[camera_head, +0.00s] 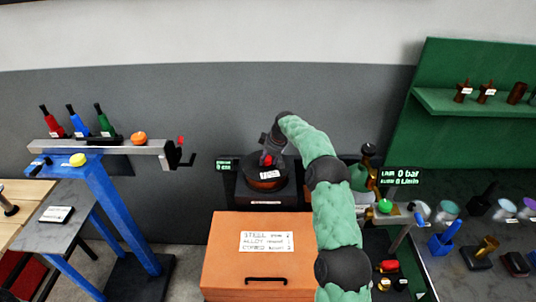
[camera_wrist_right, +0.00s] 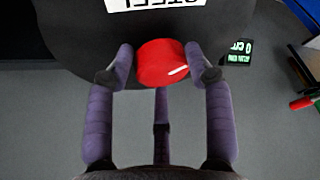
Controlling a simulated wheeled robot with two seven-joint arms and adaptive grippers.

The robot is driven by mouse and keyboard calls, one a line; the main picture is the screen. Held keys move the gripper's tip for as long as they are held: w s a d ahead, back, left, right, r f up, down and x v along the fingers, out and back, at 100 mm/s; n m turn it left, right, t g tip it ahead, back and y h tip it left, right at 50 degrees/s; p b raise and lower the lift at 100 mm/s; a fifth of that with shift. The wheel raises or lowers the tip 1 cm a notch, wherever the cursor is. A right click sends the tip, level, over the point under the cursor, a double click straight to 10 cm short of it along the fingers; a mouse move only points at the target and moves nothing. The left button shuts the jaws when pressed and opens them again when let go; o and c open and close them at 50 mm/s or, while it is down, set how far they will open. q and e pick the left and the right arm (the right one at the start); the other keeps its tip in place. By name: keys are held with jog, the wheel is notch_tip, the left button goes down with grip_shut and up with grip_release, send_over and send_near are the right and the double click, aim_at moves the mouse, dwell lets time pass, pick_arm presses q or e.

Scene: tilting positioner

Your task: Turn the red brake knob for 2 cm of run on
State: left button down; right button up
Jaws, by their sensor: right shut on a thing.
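The red brake knob (camera_wrist_right: 162,63) shows in the right wrist view as a round red knob with a white pointer mark, on the edge of a dark round body (camera_wrist_right: 75,35). My right gripper (camera_wrist_right: 160,66) has its purple fingers on both sides of the knob and is shut on it. In the head view my green right arm reaches to the dark unit (camera_head: 268,196) with a brown top, and the knob shows as a small red patch (camera_head: 266,160), partly hidden by the gripper (camera_head: 270,152). My left gripper is not in view.
A small display (camera_head: 224,165) stands left of the unit; its reading is hard to make out in the head view. An orange cabinet (camera_head: 225,262) with a paper label stands in front. A blue stand (camera_head: 125,215) is at left, a cluttered grey bench (camera_head: 470,235) at right.

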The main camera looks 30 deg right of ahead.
jog(key=shift+w+r+n+y+p, duration=0.3)
jog(key=shift+r+n+y+p, duration=0.25)
jog(key=shift+n, duration=0.45)
jog(key=shift+f, duration=0.1)
jog(key=o, duration=1)
jog(key=shift+c, duration=0.2)
jog(key=shift+o, duration=0.6)
jog(key=shift+w+a, duration=0.1)
jog(key=shift+a, duration=0.05)
jog(key=shift+a+f, duration=0.1)
jog(key=shift+f, duration=0.1)
jog(key=shift+s+d, duration=0.2)
jog(key=shift+s+d+r, duration=0.1)
jog(key=shift+s+r, duration=0.05)
jog(key=shift+r, duration=0.2)
jog(key=v, duration=1.1)
jog(key=shift+a, duration=0.25)
